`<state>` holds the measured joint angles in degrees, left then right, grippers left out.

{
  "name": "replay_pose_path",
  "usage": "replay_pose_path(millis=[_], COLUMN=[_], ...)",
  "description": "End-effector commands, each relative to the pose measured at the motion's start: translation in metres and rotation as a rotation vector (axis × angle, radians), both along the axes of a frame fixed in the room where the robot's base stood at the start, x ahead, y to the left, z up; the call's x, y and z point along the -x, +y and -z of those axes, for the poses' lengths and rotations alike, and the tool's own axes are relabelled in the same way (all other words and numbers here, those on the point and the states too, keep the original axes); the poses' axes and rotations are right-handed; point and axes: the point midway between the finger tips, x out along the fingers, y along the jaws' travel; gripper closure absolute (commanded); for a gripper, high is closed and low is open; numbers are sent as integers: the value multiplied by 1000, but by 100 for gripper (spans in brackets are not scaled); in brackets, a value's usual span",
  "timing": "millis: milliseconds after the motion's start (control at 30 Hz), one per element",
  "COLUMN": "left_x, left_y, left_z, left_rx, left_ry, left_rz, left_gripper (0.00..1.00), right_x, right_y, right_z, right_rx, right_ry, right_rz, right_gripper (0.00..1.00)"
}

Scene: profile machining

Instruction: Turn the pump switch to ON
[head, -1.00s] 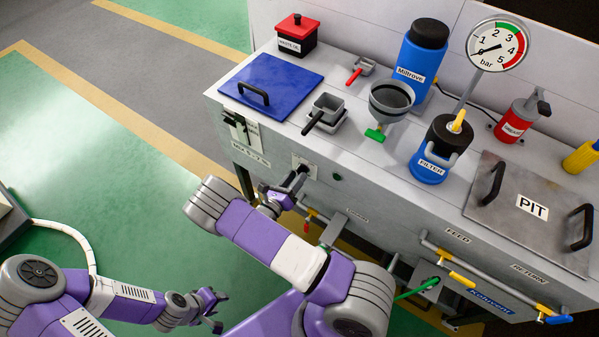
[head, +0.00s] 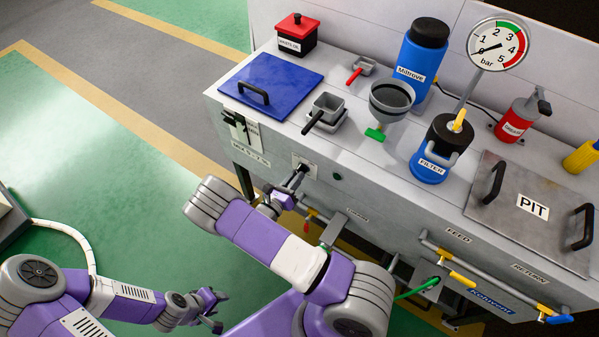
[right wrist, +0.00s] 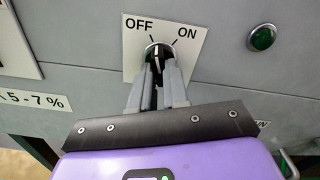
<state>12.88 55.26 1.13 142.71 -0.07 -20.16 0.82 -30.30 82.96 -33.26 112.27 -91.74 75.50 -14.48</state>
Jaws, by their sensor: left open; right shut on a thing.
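The pump switch (right wrist: 157,52) is a dark knob on a white OFF/ON plate (right wrist: 187,53) on the front of the grey tank. My right gripper (right wrist: 157,72) is shut on the knob, with one finger on each side of it. The fingers hide part of the knob, and its exact pointing is hard to tell. In the head view my right gripper (head: 298,182) reaches the tank front at the switch plate. My left gripper (head: 221,311) is open and empty, low over the floor and away from the tank.
A green lamp (right wrist: 262,38) sits right of the switch and looks unlit. The blue lid (head: 285,72), scoop, funnel and filter (head: 432,160) are on the tank top. Pipes with yellow-handled valves run along the front at right.

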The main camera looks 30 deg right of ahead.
Motion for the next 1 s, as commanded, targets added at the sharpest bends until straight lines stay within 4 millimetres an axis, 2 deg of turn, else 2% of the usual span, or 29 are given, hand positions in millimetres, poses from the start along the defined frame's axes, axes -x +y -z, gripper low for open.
replay_pose_path(millis=[200,567,833,1000], left_x=[0,0,0,0], left_y=[0,0,0,0], left_z=[4,4,10,12], left_rx=[0,0,0,0], left_ry=[0,0,0,0], left_rz=[0,0,0,0], left_gripper=[57,57,57,57], right_x=[0,0,0,0], right_y=[0,0,1,0], right_z=[1,0,1,1], right_rx=[-78,-92,-203,-239], right_ry=[-188,-219,-487,-574], right_rz=[0,0,0,1], right_gripper=[100,100,100,100])
